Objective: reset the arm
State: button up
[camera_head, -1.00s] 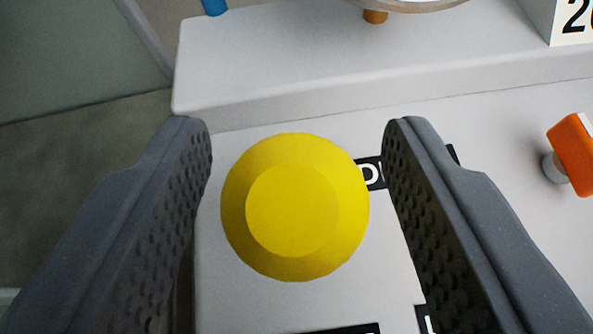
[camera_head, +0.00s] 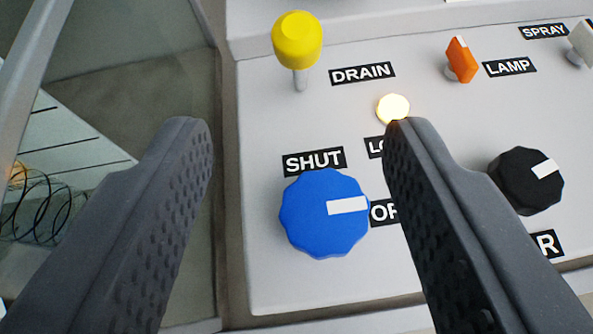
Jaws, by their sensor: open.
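My gripper (camera_head: 298,130) is open, with its two dark grey textured fingers wide apart and nothing between them held. It is above the lower left part of a light grey control panel (camera_head: 280,285). A yellow knob (camera_head: 297,40) on a thin stem stands beyond the fingertips, beside the DRAIN label (camera_head: 362,73), clear of my fingers. A blue knob (camera_head: 324,213) with a white mark pointing right shows between the fingers, under the SHUT label (camera_head: 314,161). I cannot tell the gap from the fingers to the panel.
An orange switch (camera_head: 460,60) by the LAMP label, a lit round lamp (camera_head: 393,108), a black knob (camera_head: 526,181) and a grey switch (camera_head: 583,42) stand at the right. Left of the panel are the floor (camera_head: 140,75) and a coiled black cable (camera_head: 40,208).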

jog(key=shift+s+r, duration=0.15)
jog(key=shift+s, duration=0.1)
dwell(0.3)
jog(key=d+r+n+y, duration=0.1)
jog(key=d+r, duration=0.2)
jog(key=r, duration=0.6)
jog(key=d+r+n+y, duration=0.1)
jog(key=d+r, duration=0.3)
jog(key=r, duration=0.4)
jog(key=s+d+r+t, duration=0.1)
jog(key=s+d+r, duration=0.1)
jog(key=d+r, duration=0.5)
jog(key=s+d+r+t, duration=0.1)
jog(key=s+d+r, duration=0.2)
jog(key=d+r, duration=0.4)
notch_tip(320, 180, up, 3)
jog(key=shift+r+n+t, duration=0.1)
jog(key=shift+n+t, duration=0.2)
jog(key=shift+t, duration=0.1)
